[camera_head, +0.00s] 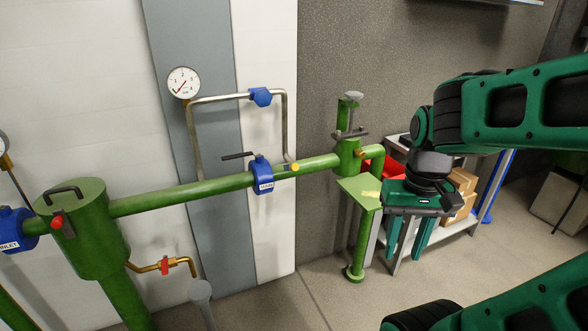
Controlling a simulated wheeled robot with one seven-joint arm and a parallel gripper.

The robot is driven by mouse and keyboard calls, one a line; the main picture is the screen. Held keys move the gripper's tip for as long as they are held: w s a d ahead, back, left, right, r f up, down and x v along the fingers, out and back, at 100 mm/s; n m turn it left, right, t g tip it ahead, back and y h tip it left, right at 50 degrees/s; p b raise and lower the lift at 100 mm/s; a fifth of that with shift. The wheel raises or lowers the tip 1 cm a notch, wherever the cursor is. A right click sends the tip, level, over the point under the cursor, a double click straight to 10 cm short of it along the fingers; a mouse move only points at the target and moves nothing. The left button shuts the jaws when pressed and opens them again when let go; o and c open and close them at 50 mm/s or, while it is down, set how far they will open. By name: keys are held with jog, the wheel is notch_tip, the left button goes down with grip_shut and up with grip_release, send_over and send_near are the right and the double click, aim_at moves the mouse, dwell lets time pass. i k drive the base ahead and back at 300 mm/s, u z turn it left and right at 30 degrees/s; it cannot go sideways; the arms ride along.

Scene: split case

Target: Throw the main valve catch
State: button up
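A blue valve (262,175) with a small white label sits on the long green pipe (185,193) at the middle of the view. A black lever (237,156) sticks out to its left. A small yellow-tipped part (293,167) shows to its right. I cannot tell for sure which part is the catch. A green upright fitting (347,130) with a grey top stands at the pipe's right end. My gripper (404,250) hangs right of the pipework with its two green fingers pointing down and apart. It is open, looks empty and appears to touch nothing.
A green stand (360,230) rises from the floor left of my gripper. A shelf (440,232) with cardboard boxes (461,196) and a red bin (393,167) is behind it. A green tank (88,232) stands at left, a gauge (184,82) above. Floor shows front centre.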

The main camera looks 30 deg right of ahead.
aim_at(292, 167)
jog(key=k, duration=1.05)
jog(key=z, duration=0.65)
jog(key=i, duration=0.75)
jog(key=z, duration=0.35)
